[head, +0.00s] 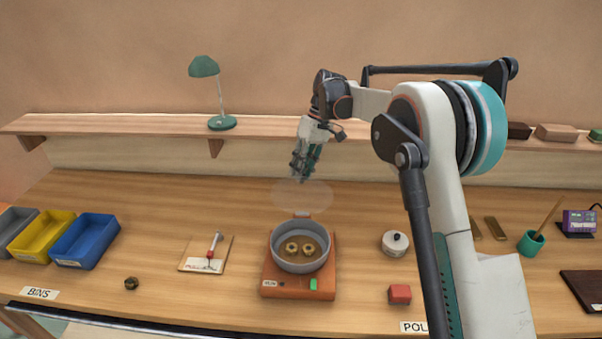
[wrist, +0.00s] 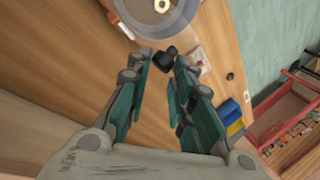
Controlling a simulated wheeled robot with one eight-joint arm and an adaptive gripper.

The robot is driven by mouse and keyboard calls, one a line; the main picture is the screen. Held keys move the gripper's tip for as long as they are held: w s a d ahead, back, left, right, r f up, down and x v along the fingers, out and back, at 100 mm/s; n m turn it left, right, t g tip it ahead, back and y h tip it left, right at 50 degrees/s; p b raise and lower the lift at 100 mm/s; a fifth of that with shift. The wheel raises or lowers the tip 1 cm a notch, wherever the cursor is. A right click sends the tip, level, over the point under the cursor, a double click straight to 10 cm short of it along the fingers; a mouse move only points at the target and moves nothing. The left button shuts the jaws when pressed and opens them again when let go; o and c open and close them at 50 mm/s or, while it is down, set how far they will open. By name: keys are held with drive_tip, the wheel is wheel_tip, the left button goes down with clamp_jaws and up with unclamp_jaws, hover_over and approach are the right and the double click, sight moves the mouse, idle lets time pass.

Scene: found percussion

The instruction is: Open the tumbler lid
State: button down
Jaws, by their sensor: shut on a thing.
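The tumbler is a grey round bowl (head: 276,258) on an orange-brown base (head: 285,288) in the middle of the bench. Its top is uncovered, and two ring-shaped, nut-like pieces (head: 307,249) lie inside. The clear, round tumbler lid (head: 302,198) is in the air above and behind the bowl, apart from it. My gripper (head: 300,176) is directly over the lid and shut on its knob. In the wrist view, the black knob (wrist: 168,58) shows between the fingertips of my gripper (wrist: 165,60). The clear lid is hard to make out there.
A board with a red-handled tool (head: 213,245) lies left of the tumbler. A white lidded pot (head: 395,243) and a red block (head: 400,294) stand right. Blue (head: 86,240) and yellow (head: 40,235) bins are at far left. A shelf with a green lamp (head: 221,122) runs behind.

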drive_tip(key=shift+w+d+f+g, duration=0.3)
drive_tip(key=shift+w+f, duration=0.15)
drive_tip(key=shift+w, duration=0.2)
drive_tip(key=shift+w+d+f+g, duration=0.25)
drive_tip(key=shift+w+f, duration=0.15)
drive_tip(key=shift+w, duration=0.2)
drive_tip(key=c, duration=1.5)
unclamp_jaws()
drive_tip(key=shift+w+d+f, duration=0.1)
drive_tip(key=shift+w, duration=0.05)
drive_tip(key=shift+o, duration=0.5)
drive_tip(key=shift+w+d+f, duration=0.1)
drive_tip(key=shift+w+d, duration=0.05)
drive_tip(key=shift+w, duration=0.15)
drive_tip(key=shift+s+a, duration=0.15)
drive_tip(key=shift+a, duration=0.1)
drive_tip(key=shift+c, duration=0.3)
drive_tip(key=shift+r, duration=0.25)
